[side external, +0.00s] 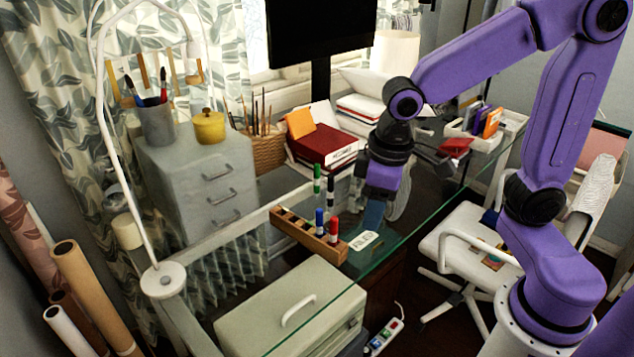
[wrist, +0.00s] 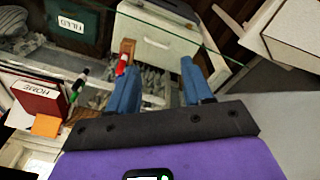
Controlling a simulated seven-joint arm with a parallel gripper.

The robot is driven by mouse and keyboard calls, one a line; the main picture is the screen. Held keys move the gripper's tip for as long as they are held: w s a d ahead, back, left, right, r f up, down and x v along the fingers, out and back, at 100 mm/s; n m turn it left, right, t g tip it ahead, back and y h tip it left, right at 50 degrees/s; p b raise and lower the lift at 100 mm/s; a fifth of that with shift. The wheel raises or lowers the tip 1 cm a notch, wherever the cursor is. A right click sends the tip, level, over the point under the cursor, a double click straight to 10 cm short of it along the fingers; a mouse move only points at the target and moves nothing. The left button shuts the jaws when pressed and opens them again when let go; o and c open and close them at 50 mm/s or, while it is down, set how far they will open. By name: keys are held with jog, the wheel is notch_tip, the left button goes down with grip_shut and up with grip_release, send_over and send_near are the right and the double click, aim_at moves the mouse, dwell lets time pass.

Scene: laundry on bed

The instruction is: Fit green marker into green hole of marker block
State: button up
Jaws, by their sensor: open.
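The wooden marker block (side external: 292,231) lies on the glass desk in the side view. A blue marker (side external: 319,222) and a red marker (side external: 333,229) stand upright in its right part; its left part shows empty openings. The green marker (side external: 317,178) is upright beyond the block, apart from it, beside a black marker (side external: 330,192). My gripper (side external: 371,217) is open and empty, low over the desk to the right of the block. The wrist view shows both fingers apart (wrist: 160,85), the block (wrist: 127,47) and the red marker (wrist: 122,63). The green hole's colour cannot be made out.
A red book stack (side external: 322,146) and a wicker basket (side external: 266,152) stand behind. Bare glass (side external: 245,238) lies left of the block.

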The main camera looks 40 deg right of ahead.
jog(key=w+m, duration=0.4)
jog(key=w, duration=0.7)
jog(key=m+t+h, duration=0.2)
jog(key=m+h, duration=0.1)
jog(key=m, duration=0.9)
send_over(317, 173)
jog(key=s+a, duration=0.3)
jog(key=a, duration=0.1)
notch_tip(317, 173, down, 4)
jog(key=x, duration=1.2)
jog(key=shift+d+f, duration=0.15)
jog(key=shift+d, duration=0.25)
jog(key=shift+s+x, duration=0.2)
jog(key=shift+x, duration=1.1)
jog(key=shift+s+x, duration=0.2)
jog(key=shift+x, duration=1.1)
jog(key=shift+f, duration=0.1)
grip_shut()
